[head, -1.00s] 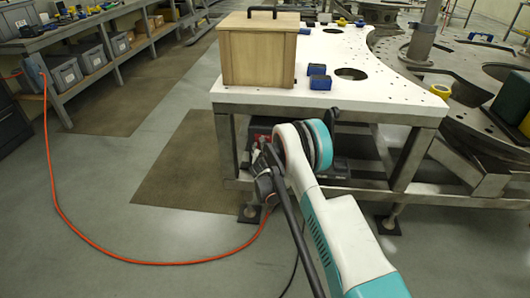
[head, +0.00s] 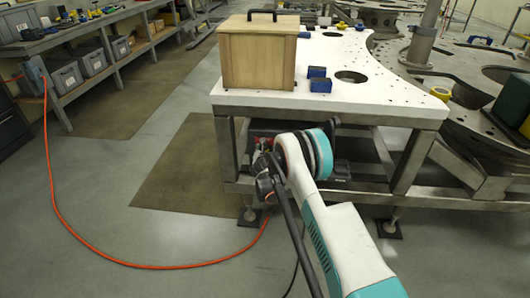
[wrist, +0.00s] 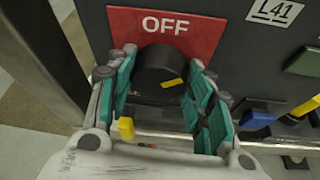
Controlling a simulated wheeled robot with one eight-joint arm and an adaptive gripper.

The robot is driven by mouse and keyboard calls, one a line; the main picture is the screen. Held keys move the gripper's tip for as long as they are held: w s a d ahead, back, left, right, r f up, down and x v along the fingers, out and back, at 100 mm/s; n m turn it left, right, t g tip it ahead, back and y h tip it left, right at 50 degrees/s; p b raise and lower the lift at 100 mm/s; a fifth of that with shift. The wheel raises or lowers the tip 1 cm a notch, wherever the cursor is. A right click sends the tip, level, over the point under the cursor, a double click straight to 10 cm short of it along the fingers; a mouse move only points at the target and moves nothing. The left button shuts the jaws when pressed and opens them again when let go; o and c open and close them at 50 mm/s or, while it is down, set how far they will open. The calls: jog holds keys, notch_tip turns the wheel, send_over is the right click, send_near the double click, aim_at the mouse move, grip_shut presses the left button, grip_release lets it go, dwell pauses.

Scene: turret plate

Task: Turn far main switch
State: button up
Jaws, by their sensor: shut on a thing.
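A black round knob (wrist: 158,70) with a short yellow mark sits under a red sign reading OFF (wrist: 165,32) on a dark panel (wrist: 235,45) in the wrist view. The yellow mark is on the knob's lower right. My gripper (wrist: 160,92) has its teal-padded fingers on both sides of the knob, shut on it. In the head view my gripper (head: 262,165) is at the dark box under the near end of the white table, and my arm hides most of the box.
A yellow handle (wrist: 126,128) and a blue handle (wrist: 255,120) are near my fingers. The white table (head: 320,98) carries a wooden box (head: 258,58). An orange hose (head: 62,215) crosses the floor at left.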

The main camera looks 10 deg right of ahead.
jog(key=shift+d+f+m+t+y, duration=0.15)
jog(key=shift+m+t+y, duration=0.25)
jog(key=shift+m+y, duration=0.6)
jog(key=shift+d+r+m+t+y, duration=0.1)
jog(key=shift+m+t+y, duration=0.35)
jog(key=shift+m, duration=1.05)
jog(key=o, duration=1.1)
jog(key=shift+s, duration=0.15)
jog(key=v, duration=1.1)
jog(key=shift+s, duration=0.4)
